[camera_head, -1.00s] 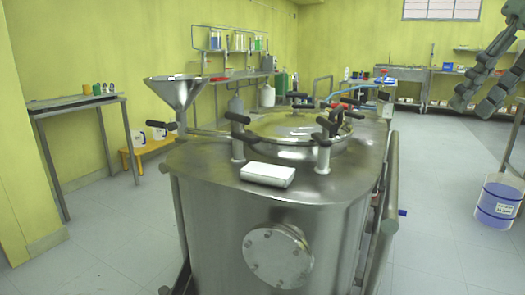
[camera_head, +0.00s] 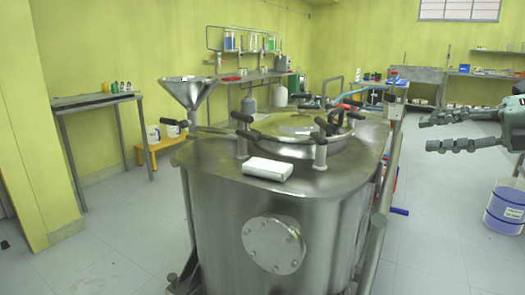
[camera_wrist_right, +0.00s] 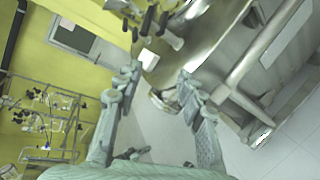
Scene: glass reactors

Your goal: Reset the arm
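My right gripper (camera_head: 430,134) comes in from the right edge in the head view, its two fingers spread apart and pointing left. Nothing is between the fingers. It is in the air to the right of the steel reactor, apart from it. In the right wrist view the gripper (camera_wrist_right: 158,82) is also open and empty, with the steel reactor (camera_wrist_right: 215,30) beyond its fingertips. In the head view the reactor (camera_head: 225,205) stands in the middle. My left gripper does not show.
A white box (camera_head: 268,168) lies on the reactor top beside black-handled clamps. A steel funnel (camera_head: 187,90) rises at the reactor's left. A bucket of blue liquid (camera_head: 505,208) stands on the floor at right. A side table (camera_head: 95,99) is at left.

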